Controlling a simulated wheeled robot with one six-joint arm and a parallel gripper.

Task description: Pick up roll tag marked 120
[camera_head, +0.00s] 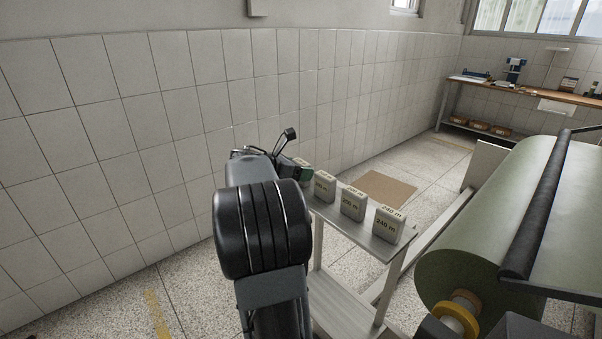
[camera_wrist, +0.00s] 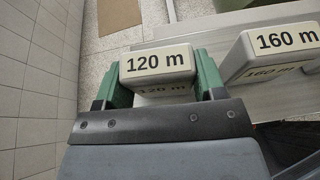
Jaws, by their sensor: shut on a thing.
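The roll tag marked 120 m (camera_wrist: 158,62) is a pale grey block with black lettering on a light label. It sits between the two green fingers of my gripper (camera_wrist: 160,82) in the wrist view, and the fingers are shut on its two sides. In the head view my gripper (camera_head: 302,171) is at the far left end of the row of tags, and my arm hides most of it and the 120 tag. I cannot tell whether the tag touches the metal stand (camera_head: 352,232) or hangs just above it.
The 160 m tag (camera_wrist: 277,52) stands close on the right in the wrist view. The 200 m tag (camera_head: 353,204) and 240 m tag (camera_head: 388,225) follow along the stand. A tiled wall (camera_head: 130,130) is on the left. A large green roll (camera_head: 490,220) is on the right.

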